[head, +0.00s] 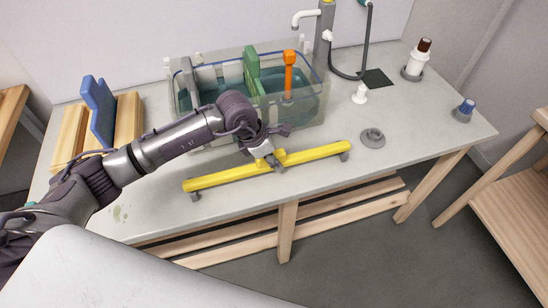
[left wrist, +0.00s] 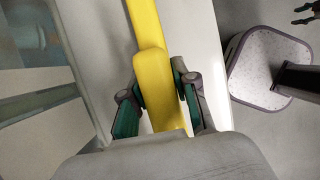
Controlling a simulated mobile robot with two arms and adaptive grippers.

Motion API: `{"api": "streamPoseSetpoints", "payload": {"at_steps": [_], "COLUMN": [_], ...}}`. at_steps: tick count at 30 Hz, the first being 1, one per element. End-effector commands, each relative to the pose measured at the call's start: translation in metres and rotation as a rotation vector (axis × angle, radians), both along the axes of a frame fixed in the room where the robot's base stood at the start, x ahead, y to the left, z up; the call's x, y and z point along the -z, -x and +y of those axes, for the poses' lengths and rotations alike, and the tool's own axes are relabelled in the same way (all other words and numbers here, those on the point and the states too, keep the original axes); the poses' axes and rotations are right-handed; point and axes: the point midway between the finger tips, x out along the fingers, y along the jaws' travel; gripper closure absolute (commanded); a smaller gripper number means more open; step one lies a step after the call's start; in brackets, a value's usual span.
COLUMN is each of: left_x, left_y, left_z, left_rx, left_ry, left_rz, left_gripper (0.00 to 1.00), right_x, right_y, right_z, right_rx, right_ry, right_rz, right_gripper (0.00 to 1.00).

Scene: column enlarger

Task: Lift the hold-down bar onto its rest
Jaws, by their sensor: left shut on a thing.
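The yellow hold-down bar (head: 318,153) lies lengthwise near the front edge of the bench, with small grey pieces under both ends. My left gripper (head: 268,156) is shut on a yellow block at the middle of the bar. In the left wrist view, its green-padded fingers (left wrist: 158,100) stand on both sides of the yellow block (left wrist: 150,75). I cannot tell which part is the bar's rest, or whether the bar touches the grey pieces. My right gripper (left wrist: 304,14) shows small at the top right corner of the left wrist view, its fingers apart.
A clear tank (head: 310,115) with an orange-handled piece (head: 289,72) and a green divider (head: 251,68) stands behind the bar. A grey ring (head: 372,138) lies right of the bar. A wooden rack (head: 70,138) with a blue board (head: 101,112) stands at left.

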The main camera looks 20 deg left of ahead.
Motion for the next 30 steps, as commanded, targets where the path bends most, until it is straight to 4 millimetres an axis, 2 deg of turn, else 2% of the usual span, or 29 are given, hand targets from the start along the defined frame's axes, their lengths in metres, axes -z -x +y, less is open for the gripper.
{"api": "streamPoseSetpoints", "payload": {"at_steps": [17,30], "left_x": [0.015,0.013], "left_y": [-0.001,-0.001], "left_z": [0.000,0.000], "left_rx": [0.000,0.000], "left_ry": [0.001,0.001], "left_rz": [-0.002,-0.002], "left_gripper": [1.00,1.00], "right_x": [0.015,0.013], "right_y": [0.000,0.000], "right_z": [0.000,0.000], "right_rx": [0.000,0.000], "right_ry": [0.000,0.000], "right_rz": [0.000,0.000], "right_gripper": [0.60,0.60]}}
